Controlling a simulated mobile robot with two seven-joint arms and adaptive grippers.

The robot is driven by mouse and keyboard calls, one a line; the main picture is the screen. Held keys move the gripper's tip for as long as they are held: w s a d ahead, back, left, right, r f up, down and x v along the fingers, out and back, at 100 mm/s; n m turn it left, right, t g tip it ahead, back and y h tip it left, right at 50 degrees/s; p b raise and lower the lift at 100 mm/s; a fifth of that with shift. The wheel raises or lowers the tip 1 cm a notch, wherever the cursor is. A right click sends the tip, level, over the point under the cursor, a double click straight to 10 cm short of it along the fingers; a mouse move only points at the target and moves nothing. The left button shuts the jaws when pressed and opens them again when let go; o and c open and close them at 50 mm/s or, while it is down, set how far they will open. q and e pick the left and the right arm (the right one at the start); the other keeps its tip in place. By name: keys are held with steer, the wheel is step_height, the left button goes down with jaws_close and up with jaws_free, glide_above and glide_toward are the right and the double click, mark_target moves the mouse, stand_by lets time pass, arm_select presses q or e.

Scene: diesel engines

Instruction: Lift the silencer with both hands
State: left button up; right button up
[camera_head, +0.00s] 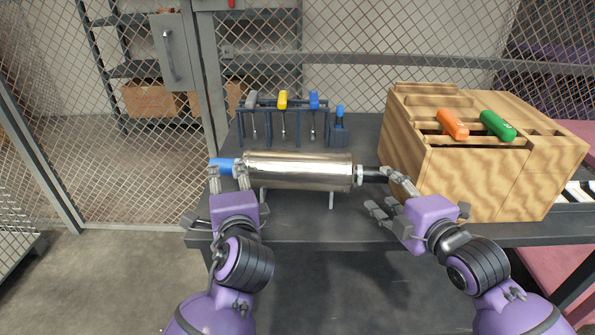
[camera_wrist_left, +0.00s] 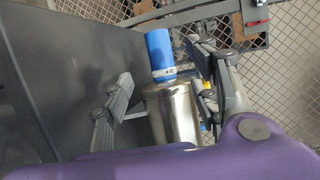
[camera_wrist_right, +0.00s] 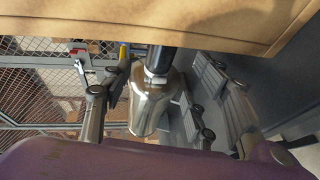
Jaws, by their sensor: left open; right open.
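The silencer (camera_head: 298,171) is a shiny metal cylinder lying level on small stands on the dark table. It has a blue end at the left and a black pipe at the right. My left gripper (camera_head: 228,182) is open at the blue end. In the left wrist view the silencer (camera_wrist_left: 173,115) and its blue end lie between the spread fingers (camera_wrist_left: 165,92). My right gripper (camera_head: 392,195) is open near the black pipe. In the right wrist view the silencer (camera_wrist_right: 150,103) shows between its spread fingers (camera_wrist_right: 155,98). I cannot tell whether any finger touches it.
A wooden box (camera_head: 465,180) with an orange-handled and a green-handled tool on top stands at the right, close to my right gripper. A tool rack (camera_head: 285,104) with several coloured-handled tools stands behind the silencer. A mesh fence (camera_head: 350,75) is at the back.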

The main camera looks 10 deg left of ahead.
mark_target(225, 168)
arm_select(q)
steer(key=x, duration=1)
steer(key=shift+w+a+f, duration=0.15)
steer(key=shift+w+f, duration=0.05)
steer(key=shift+w, duration=0.15)
arm_select(e)
steer(key=x, duration=0.7)
arm_select(q)
jaws_close()
arm_select(e)
jaws_close()
arm_select(q)
steer(key=shift+r, duration=0.3)
arm_select(e)
steer(key=shift+r, duration=0.3)
